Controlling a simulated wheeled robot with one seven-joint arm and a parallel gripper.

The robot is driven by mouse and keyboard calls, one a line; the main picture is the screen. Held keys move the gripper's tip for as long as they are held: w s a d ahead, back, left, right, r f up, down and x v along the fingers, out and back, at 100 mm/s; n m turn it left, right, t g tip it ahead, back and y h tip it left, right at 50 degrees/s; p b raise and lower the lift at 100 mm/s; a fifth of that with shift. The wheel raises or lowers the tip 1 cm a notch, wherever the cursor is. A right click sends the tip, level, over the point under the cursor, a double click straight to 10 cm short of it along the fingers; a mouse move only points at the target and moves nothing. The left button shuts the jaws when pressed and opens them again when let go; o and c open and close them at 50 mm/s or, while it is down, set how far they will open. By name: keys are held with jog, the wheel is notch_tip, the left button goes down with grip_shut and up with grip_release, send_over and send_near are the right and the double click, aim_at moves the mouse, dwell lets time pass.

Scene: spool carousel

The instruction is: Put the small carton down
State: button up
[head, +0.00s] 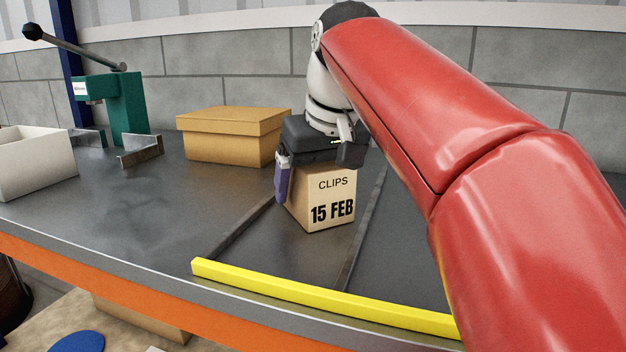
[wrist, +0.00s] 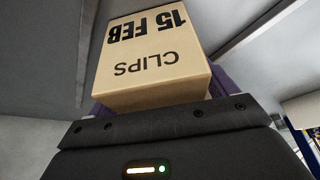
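The small carton (head: 325,208) is a tan box marked "CLIPS" and "15 FEB". It stands upright in the head view, over a lane between two dark rails on the grey bench. My gripper (head: 316,178) is above it, pointing down, with its purple-padded fingers on either side of the carton, shut on it. In the wrist view the carton (wrist: 152,60) fills the space between the purple pads, its label upside down. The right finger's tip is largely hidden in the head view. I cannot tell whether the carton's base touches the bench.
A yellow bar (head: 320,298) runs along the front edge of the lanes. A larger lidded cardboard box (head: 228,140) stands behind to the left. A green lever press (head: 126,110) and a white bin (head: 35,165) are further left. The bench (head: 130,210) left of the lanes is clear.

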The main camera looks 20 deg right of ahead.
aim_at(326, 166)
jog(key=shift+o, duration=0.6)
jog(key=p+v, duration=0.2)
jog(key=v, duration=0.5)
jog(key=shift+r, duration=0.15)
jog(key=shift+s+r, duration=0.15)
jog(key=shift+r, duration=0.1)
